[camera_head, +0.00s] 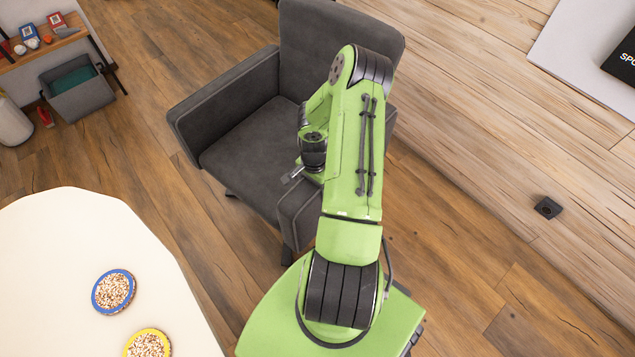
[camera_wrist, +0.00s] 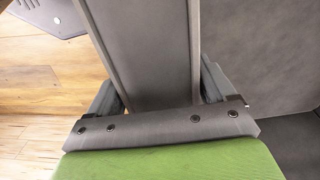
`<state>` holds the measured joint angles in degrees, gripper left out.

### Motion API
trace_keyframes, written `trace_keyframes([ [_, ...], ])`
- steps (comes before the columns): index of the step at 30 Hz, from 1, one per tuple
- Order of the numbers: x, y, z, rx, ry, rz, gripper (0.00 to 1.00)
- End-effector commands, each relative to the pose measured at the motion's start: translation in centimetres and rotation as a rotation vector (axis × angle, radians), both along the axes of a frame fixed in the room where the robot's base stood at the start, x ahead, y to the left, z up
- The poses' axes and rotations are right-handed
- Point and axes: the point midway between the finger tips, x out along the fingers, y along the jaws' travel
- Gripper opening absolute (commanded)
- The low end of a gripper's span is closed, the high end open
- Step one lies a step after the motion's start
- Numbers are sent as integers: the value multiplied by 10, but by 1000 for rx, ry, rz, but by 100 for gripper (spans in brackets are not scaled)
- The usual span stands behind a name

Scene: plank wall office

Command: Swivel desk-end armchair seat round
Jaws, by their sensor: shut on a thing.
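The dark grey armchair (camera_head: 245,140) stands on the wooden floor in the head view, with its backrest at the far side and its seat facing the lower left. My gripper (camera_head: 291,176) is at the chair's near right armrest (camera_head: 299,212), partly hidden behind my green arm. In the wrist view my gripper (camera_wrist: 160,88) has one finger on each side of the grey armrest (camera_wrist: 147,45) and is shut on it. The chair's dark seat (camera_wrist: 258,50) shows to the right there. Much of the armrest is hidden by my arm in the head view.
A pale rounded table (camera_head: 80,250) is at lower left, with a blue-rimmed disc (camera_head: 114,292) and a yellow-rimmed one (camera_head: 147,344) on it. A shelf (camera_head: 45,50) and grey bin (camera_head: 77,90) stand upper left. Floor is open around the chair's left and right.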

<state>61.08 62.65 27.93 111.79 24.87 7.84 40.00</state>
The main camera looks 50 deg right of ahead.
Motion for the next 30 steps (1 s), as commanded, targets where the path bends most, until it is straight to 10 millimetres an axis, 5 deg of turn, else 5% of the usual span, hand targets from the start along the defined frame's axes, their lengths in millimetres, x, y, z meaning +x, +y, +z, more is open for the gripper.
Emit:
trace_keyframes([
  [6, 0, 1, 0, 2, 1, -1, 29],
  [7, 0, 0, 0, 2, 1, -1, 88],
  [9, 0, 0, 0, 2, 0, -1, 99],
  [19, 0, -1, 13, -3, -2, 1, 100],
  [30, 1, -1, 116, -4, -3, 1, 100],
])
